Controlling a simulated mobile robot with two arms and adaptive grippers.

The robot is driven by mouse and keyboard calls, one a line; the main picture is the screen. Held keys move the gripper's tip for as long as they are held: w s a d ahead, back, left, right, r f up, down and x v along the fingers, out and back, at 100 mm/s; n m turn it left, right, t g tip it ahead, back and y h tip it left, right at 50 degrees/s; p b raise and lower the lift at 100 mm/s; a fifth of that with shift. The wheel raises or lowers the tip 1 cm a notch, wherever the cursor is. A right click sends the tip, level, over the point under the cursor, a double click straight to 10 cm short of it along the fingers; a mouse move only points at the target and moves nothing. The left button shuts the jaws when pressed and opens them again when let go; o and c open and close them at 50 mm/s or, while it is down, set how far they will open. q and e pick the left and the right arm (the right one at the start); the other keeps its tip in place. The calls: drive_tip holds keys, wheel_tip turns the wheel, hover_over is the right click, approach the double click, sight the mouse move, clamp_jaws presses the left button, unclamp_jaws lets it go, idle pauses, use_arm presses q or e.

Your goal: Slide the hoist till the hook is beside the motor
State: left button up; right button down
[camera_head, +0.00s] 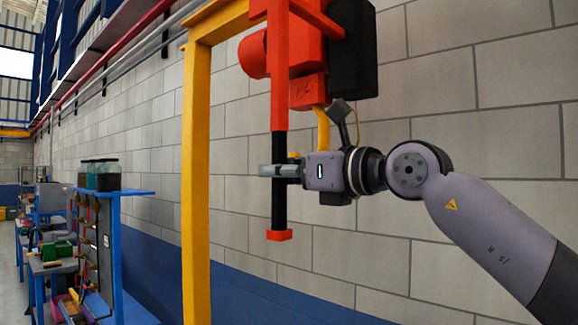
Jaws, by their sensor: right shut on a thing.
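The orange-red hoist (305,88) hangs at the top centre, with a black box (352,50) on its right side. A long vertical bar comes down at its front, with a black grip (279,213) and a red end piece below. My right gripper (278,171) is shut around the black grip, reaching in from the right. A yellow curved piece (322,128), perhaps the hook, shows below the hoist, partly hidden behind my gripper. I cannot pick out a separate motor with certainty. My left gripper is not in view.
A yellow gantry frame (196,190) stands just left of the hoist. A grey block wall (450,130) with a blue lower band runs behind. At the left, a blue shelf (128,191) holds dark jars (104,175). Benches with bins stand farther away.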

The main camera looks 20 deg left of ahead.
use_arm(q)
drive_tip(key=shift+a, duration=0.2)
use_arm(e)
drive_tip(key=shift+r, duration=0.15)
drive_tip(key=c, duration=1.5)
unclamp_jaws()
drive_tip(key=shift+d, duration=0.15)
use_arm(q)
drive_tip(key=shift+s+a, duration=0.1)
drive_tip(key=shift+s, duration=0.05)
use_arm(e)
drive_tip(key=v, duration=1.1)
drive_tip(key=shift+s+d, duration=0.15)
drive_tip(key=shift+d, duration=0.2)
